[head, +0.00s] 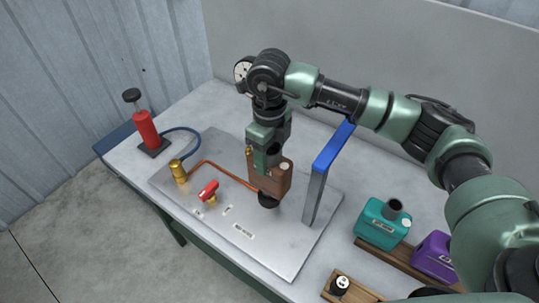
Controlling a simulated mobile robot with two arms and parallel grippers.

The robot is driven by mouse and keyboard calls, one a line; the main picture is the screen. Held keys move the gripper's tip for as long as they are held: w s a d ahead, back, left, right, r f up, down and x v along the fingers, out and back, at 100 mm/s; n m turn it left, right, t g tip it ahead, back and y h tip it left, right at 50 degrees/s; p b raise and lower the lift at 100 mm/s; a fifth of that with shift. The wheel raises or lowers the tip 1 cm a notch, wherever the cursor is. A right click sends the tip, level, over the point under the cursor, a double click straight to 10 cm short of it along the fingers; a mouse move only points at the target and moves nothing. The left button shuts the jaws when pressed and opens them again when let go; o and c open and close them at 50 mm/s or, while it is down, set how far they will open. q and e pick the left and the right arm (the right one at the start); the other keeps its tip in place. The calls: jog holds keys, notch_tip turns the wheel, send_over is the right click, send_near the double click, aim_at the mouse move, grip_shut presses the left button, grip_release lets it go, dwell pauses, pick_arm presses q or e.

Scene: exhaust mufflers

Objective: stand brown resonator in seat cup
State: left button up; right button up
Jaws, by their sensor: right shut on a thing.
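The brown resonator (268,180) is a boxy brown body with a pale round cap on its top. My right gripper (268,158) reaches down from above and is shut on its upper part. The resonator looks upright over the metal plate. A black round cup (268,200), seemingly the seat cup, shows directly under the resonator's lower end. I cannot tell whether the resonator is seated in it or just above it. My left gripper is not in view.
A blue-topped grey upright (318,180) stands close to the right of the resonator. A copper pipe (222,170) runs from a brass fitting (178,171) towards the cup, near a red valve handle (208,190). A red pump (146,130) stands left; teal (378,224) and purple (433,255) canisters stand right.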

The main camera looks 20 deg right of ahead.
jog(key=shift+f+b, duration=1.25)
jog(key=shift+f, duration=0.05)
dwell(0.6)
jog(key=o, duration=1.1)
jog(key=shift+o, duration=1.2)
notch_tip(320, 180, up, 6)
jog(key=shift+r+b, duration=0.25)
jog(key=shift+b, duration=0.85)
jog(key=shift+r, duration=0.7)
